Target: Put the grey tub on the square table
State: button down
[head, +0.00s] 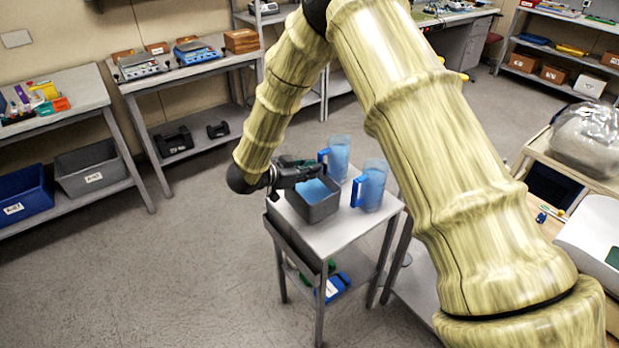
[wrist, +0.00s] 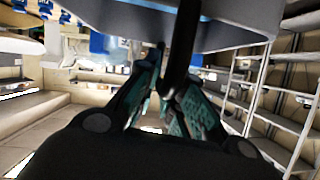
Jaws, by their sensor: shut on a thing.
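The grey tub (head: 318,212), with a blue inside or contents, is at the left part of the small square table's (head: 343,229) top in the head view. My gripper (head: 290,177) is at the tub's back left side, shut on its rim. I cannot tell whether the tub's base touches the tabletop or is just above it. In the wrist view my gripper's fingers (wrist: 165,100) reach up toward a large grey surface, and a dark edge lies between them. The fingertips are partly hidden.
Two clear pitchers with blue handles stand on the same table, one behind (head: 339,157) and one right (head: 371,187) of the tub. A blue item (head: 334,288) is on the shelf below. Another grey bin (head: 92,170) and a blue bin (head: 24,195) are at left. Floor at left is clear.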

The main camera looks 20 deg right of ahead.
jog(key=shift+f+p, duration=0.5)
jog(key=shift+f, duration=1.1)
jog(key=c, duration=1.5)
grip_release()
jog(key=shift+s+f, duration=0.1)
jog(key=shift+a, duration=0.15)
jog(key=b+v, duration=0.2)
jog(key=v, duration=1)
